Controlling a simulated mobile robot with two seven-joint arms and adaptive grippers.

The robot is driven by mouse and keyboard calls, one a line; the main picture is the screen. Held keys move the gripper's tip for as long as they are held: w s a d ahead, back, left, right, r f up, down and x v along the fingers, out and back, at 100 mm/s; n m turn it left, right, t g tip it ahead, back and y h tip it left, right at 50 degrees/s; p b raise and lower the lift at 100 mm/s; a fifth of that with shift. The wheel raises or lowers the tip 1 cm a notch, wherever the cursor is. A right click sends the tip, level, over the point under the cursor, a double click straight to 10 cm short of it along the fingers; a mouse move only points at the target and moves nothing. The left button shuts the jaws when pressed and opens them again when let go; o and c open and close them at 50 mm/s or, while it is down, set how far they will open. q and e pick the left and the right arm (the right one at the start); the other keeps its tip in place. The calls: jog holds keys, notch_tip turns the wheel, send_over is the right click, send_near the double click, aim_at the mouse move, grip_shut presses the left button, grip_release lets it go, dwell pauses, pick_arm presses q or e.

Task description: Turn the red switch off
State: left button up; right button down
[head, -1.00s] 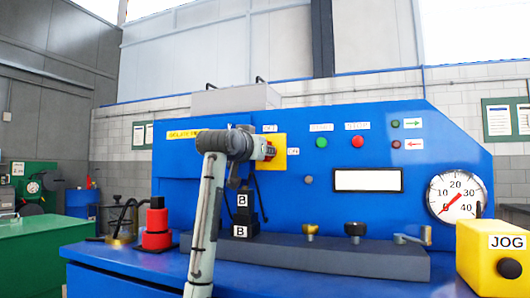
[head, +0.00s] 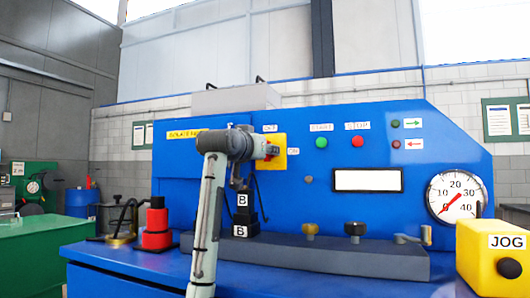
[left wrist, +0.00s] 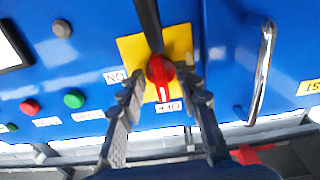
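The red switch (left wrist: 160,72) sits on a yellow plate (left wrist: 134,52) in the left wrist view, which shows the panel upside down. Its white mark points down in that view, toward the OFF label (left wrist: 168,106). The ON label (left wrist: 115,77) is left of it. My left gripper (left wrist: 162,80) is open, one finger on each side of the switch, with gaps visible. In the head view the red switch (head: 272,150) is partly hidden behind my left gripper (head: 262,150), in front of the yellow plate (head: 281,139). My right gripper is not in view.
The blue panel (head: 230,120) also carries a green button (head: 321,142), a red button (head: 358,141) and a gauge (head: 457,194). Black blocks (head: 241,215) marked B stand below the switch. A red-and-black stack (head: 156,225) stands left of my arm. A yellow JOG box (head: 495,255) is at right.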

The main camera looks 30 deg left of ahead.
pick_arm(q)
jog(key=v, duration=1.2)
dwell(0.5)
